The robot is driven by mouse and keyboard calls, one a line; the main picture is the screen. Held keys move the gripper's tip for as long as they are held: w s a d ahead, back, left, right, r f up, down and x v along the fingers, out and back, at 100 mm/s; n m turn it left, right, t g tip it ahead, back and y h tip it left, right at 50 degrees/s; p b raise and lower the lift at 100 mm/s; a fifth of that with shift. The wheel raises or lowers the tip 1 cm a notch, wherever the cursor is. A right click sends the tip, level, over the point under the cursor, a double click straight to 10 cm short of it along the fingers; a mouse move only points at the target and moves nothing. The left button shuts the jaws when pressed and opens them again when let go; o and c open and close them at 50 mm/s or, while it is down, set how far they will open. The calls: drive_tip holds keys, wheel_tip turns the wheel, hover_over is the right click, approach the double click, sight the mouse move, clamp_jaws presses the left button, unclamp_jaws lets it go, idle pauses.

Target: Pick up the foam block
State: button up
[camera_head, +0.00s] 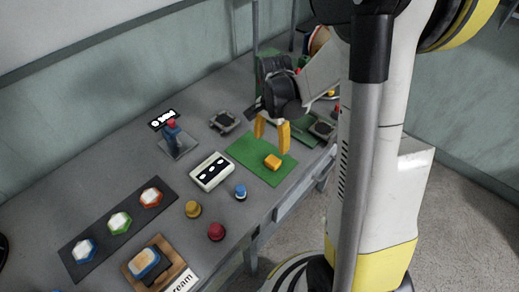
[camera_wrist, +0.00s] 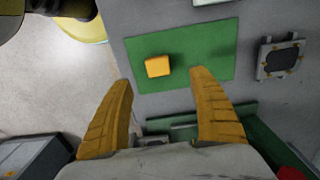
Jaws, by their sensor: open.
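The foam block looks to be the small orange-yellow block (camera_head: 272,162) lying on a green mat (camera_head: 245,148) on the grey table. In the wrist view the block (camera_wrist: 158,66) lies on the left part of the green mat (camera_wrist: 210,60). My gripper (camera_head: 271,129) is over the mat with its yellow fingers spread wide and nothing between them. In the wrist view my gripper (camera_wrist: 160,78) shows the block beyond and roughly between the fingertips, nearer the left one. The fingers do not touch the block.
A white box with dark spots (camera_head: 211,171) stands left of the mat. A dark square device (camera_head: 224,121) sits behind. The table edge runs close to the mat.

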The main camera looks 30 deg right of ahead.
drive_tip(key=b, duration=0.2)
hover_over(272, 161)
drive_tip(key=f, duration=0.5)
drive_tip(key=shift+w+a+f, duration=0.1)
drive_tip(key=shift+w+a, duration=0.15)
drive_tip(key=f+b, duration=0.1)
drive_tip(key=f, duration=0.2)
drive_tip(key=f+b, duration=0.1)
drive_tip(key=f, duration=0.1)
drive_tip(key=shift+s+d+f+b, duration=0.15)
drive_tip(key=shift+s+f+b, duration=0.1)
drive_tip(key=shift+b, duration=0.1)
drive_tip(key=shift+r, duration=0.15)
drive_tip(key=c, duration=0.9)
drive_tip(key=shift+c, duration=0.6)
drive_tip(key=shift+r, duration=0.15)
wheel_tip(272, 161, up, 4)
drive_tip(key=p, duration=0.2)
drive_tip(key=shift+r+p, duration=0.25)
drive_tip(key=shift+p, duration=0.15)
drive_tip(key=s+d+r+p, duration=0.3)
drive_tip(key=s+d+r, duration=0.2)
drive_tip(key=s, duration=0.5)
drive_tip(key=shift+s+r, duration=0.3)
drive_tip(key=shift+r, duration=0.35)
drive_tip(key=shift+o, duration=0.4)
